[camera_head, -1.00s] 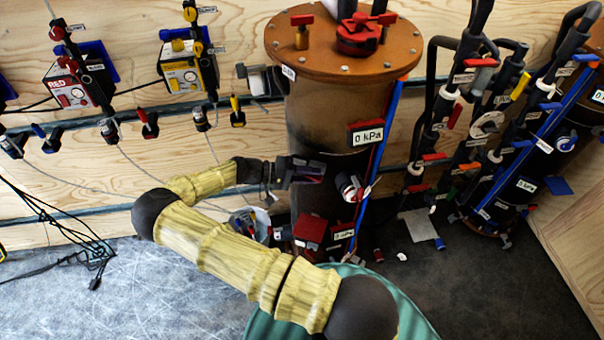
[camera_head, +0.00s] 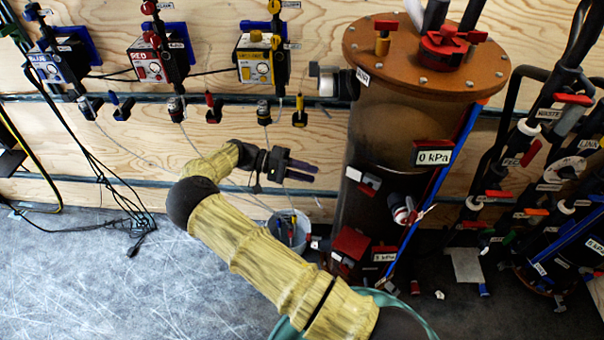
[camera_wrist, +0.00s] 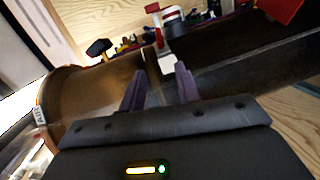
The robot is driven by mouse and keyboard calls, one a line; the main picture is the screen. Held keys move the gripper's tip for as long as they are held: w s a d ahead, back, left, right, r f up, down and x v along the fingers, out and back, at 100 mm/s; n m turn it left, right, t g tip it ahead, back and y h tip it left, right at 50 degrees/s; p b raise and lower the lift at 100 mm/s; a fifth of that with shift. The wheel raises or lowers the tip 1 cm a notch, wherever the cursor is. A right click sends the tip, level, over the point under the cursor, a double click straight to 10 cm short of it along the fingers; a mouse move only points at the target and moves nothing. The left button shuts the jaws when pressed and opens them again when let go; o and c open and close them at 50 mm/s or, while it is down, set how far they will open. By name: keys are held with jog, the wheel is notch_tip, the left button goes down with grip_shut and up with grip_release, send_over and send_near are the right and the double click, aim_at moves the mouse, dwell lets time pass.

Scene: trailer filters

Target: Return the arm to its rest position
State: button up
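My gripper (camera_head: 304,172) is in front of the wooden wall, to the left of the large brown filter tank (camera_head: 390,140). In the wrist view my gripper's two purple fingers (camera_wrist: 160,92) stand apart with nothing seen between them. The tank also fills much of the wrist view (camera_wrist: 85,95), beyond the fingers. My arm's yellow, bamboo-like links reach from the bottom of the head view up and left, then bend back right to the gripper. A gap shows between the gripper and the tank in the head view.
A white bucket (camera_head: 289,232) stands on the floor below my gripper. A red box (camera_head: 351,243) sits at the tank's foot. Pumps, including a yellow one (camera_head: 262,65), hang along the wall. Black cables (camera_head: 110,195) lie at left. Open grey floor (camera_head: 80,290) is at lower left.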

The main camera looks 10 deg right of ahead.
jog(key=shift+w+a+r, duration=0.15)
jog(key=shift+w+a, duration=0.05)
jog(key=shift+a, duration=0.3)
jog(key=s+d+r+n+t+y+p, duration=0.15)
jog(key=s+d+r+y+p, duration=0.25)
jog(key=s+d+y, duration=0.4)
jog(key=s+a+r+n+t+y+p, duration=0.2)
jog(key=s+r+t+y, duration=0.1)
jog(key=s+r, duration=0.2)
jog(key=s+a+r+n+t+y+p, duration=0.1)
jog(key=s+a+r+n+t+y, duration=0.1)
jog(key=s+r, duration=0.4)
notch_tip(320, 180, up, 3)
jog(key=shift+s+a+f+t+y+p, duration=0.15)
jog(key=shift+a+t+y+p, duration=0.25)
jog(key=shift+a+t+y, duration=0.6)
jog(key=shift+o, duration=0.4)
jog(key=shift+d, duration=0.15)
